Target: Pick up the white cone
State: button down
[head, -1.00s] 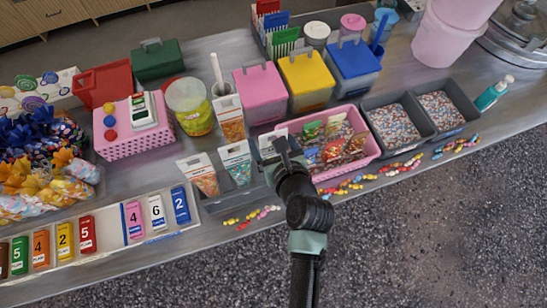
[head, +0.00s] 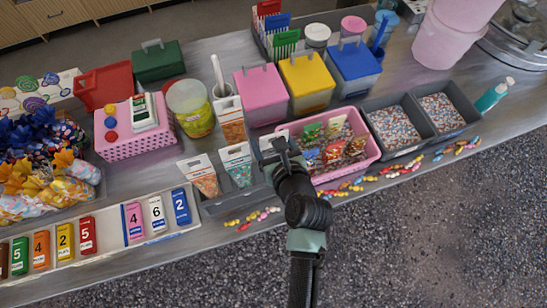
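Several cone-shaped bags with white tops show in the head view. One with orange-red contents (head: 203,178) and one with teal contents (head: 237,164) stand in a low grey holder (head: 222,203) near the table's front edge. A third whitish top (head: 266,140) shows just left of my gripper and is mostly hidden by it. I cannot tell which of these is the white cone. My gripper (head: 276,152) is over the right end of the grey holder, beside the pink basket. Its fingers are too small and dark to tell open from shut.
A pink basket (head: 371,150) of small bags is right of my gripper, then grey bins (head: 433,128) of sprinkles. Pink, yellow and blue lidded tubs (head: 352,68) stand behind. Loose sweets (head: 350,184) lie along the front edge. Numbered blocks (head: 134,222) lie at left.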

notch_tip(320, 180, up, 10)
dwell(0.5)
